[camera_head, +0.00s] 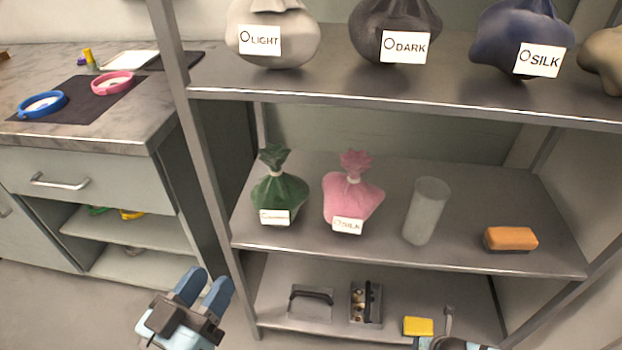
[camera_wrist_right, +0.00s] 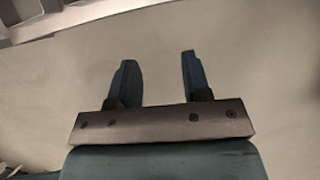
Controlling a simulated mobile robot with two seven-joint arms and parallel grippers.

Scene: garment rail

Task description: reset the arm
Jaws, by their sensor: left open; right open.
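My left gripper (camera_head: 205,283) shows at the bottom of the head view, left of the shelf's front post. Its two blue fingers are apart and nothing is between them. My right gripper (camera_wrist_right: 157,72) shows in the right wrist view with its two dark blue fingers apart and empty, over bare floor. In the head view only a small part of my right arm shows at the bottom edge, right of centre, in front of the lowest shelf.
A metal shelf unit (camera_head: 400,262) holds labelled bags, including a green bag (camera_head: 281,194) and a pink bag (camera_head: 352,192), a grey cylinder (camera_head: 426,211) and an orange block (camera_head: 510,238). A yellow block (camera_head: 418,326) lies low. A counter (camera_head: 150,118) stands left; floor (camera_head: 60,310) is clear.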

